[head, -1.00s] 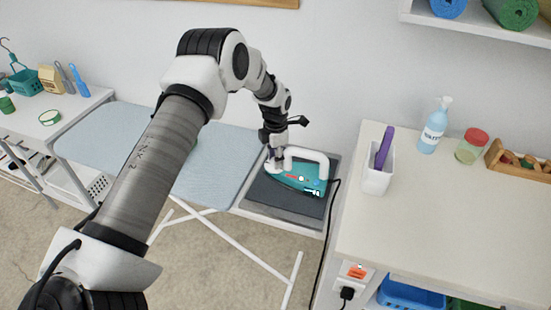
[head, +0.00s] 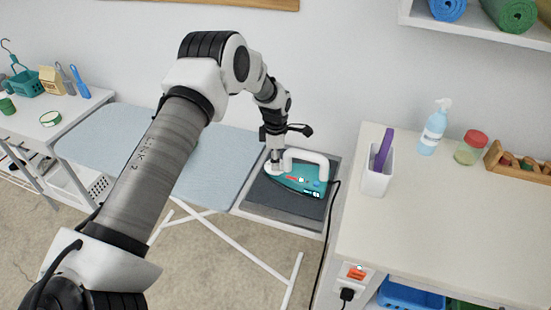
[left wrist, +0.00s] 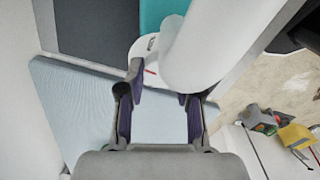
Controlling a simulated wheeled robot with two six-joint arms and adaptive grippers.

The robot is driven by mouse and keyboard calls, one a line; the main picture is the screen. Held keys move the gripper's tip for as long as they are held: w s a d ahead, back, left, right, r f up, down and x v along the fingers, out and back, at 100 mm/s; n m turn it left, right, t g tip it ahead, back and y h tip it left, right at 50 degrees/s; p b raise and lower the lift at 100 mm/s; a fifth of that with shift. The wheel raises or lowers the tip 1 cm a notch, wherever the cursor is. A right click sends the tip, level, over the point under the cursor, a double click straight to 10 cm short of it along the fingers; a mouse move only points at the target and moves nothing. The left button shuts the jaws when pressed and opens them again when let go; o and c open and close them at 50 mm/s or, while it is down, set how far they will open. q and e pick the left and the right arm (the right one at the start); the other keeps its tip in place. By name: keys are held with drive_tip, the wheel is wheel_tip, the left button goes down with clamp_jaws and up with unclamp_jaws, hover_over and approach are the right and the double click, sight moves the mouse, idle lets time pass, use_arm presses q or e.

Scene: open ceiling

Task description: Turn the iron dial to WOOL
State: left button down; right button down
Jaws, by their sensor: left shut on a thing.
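The iron (head: 310,174) is teal with a white handle and lies on the dark rest pad (head: 262,193) at the right end of the ironing board. Its white round dial (head: 273,169) is at the iron's left end. My left gripper (head: 275,160) comes down on the dial from above. In the left wrist view my left gripper (left wrist: 160,92) has its fingers apart, with the dial (left wrist: 142,50) at their tips, and it is shut on the dial. A red mark shows on the dial. The handle hides part of it, and I cannot read the setting. My right gripper is out of view.
The pale blue ironing board (head: 120,143) extends left. A white counter (head: 430,220) on the right holds a cup (head: 377,182) with a purple item, a spray bottle (head: 433,128) and a jar (head: 471,147). The black cord (head: 329,225) hangs between board and counter.

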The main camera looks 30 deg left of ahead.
use_arm(q)
drive_tip(key=m, duration=0.4)
drive_tip(key=shift+s+f+m, duration=0.1)
drive_tip(key=shift+f+m, duration=0.05)
drive_tip(key=shift+m, duration=0.15)
drive_tip(key=m, duration=0.4)
idle(0.4)
drive_tip(key=c, duration=0.8)
unclamp_jaws()
drive_tip(key=shift+o, duration=0.2)
drive_tip(key=shift+r, duration=0.35)
wheel_tip(320, 180, up, 11)
drive_tip(key=shift+r, duration=0.15)
